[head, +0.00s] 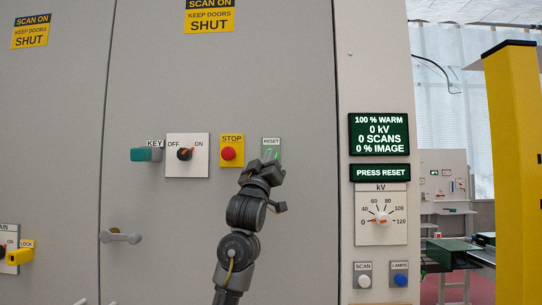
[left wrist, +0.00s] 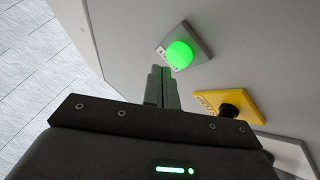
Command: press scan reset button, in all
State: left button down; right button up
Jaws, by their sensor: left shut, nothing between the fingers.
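The green RESET button (head: 271,154) is on a small pale plate on the grey cabinet front, right of the red STOP button. It glows green in the left wrist view (left wrist: 180,54). My left gripper (head: 270,165) is shut and empty, its fingertips at the button's lower edge in the head view and partly covering it. In the left wrist view the shut fingers (left wrist: 162,86) point at the button and end close to it. I cannot tell whether they touch it. My right gripper is not in view. A green display (head: 380,172) reads PRESS RESET.
The red STOP button (head: 228,153) on its yellow plate is close on the left. Further left are the OFF/ON switch (head: 185,153) and green key (head: 146,154). A kV dial (head: 382,219), SCAN button (head: 364,280) and LAMPS button (head: 400,279) are on the right panel.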

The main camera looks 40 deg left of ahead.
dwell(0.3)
pick_arm(q)
jog(key=shift+w+a, duration=0.15)
dwell(0.5)
jog(key=shift+w+a, duration=0.15)
jog(key=shift+w, duration=0.05)
jog(key=shift+p, duration=0.3)
jog(key=shift+w+a, duration=0.3)
jog(key=shift+w, duration=0.1)
dwell(0.6)
dwell(0.4)
jog(key=shift+s+d, duration=0.55)
jog(key=shift+s, duration=0.15)
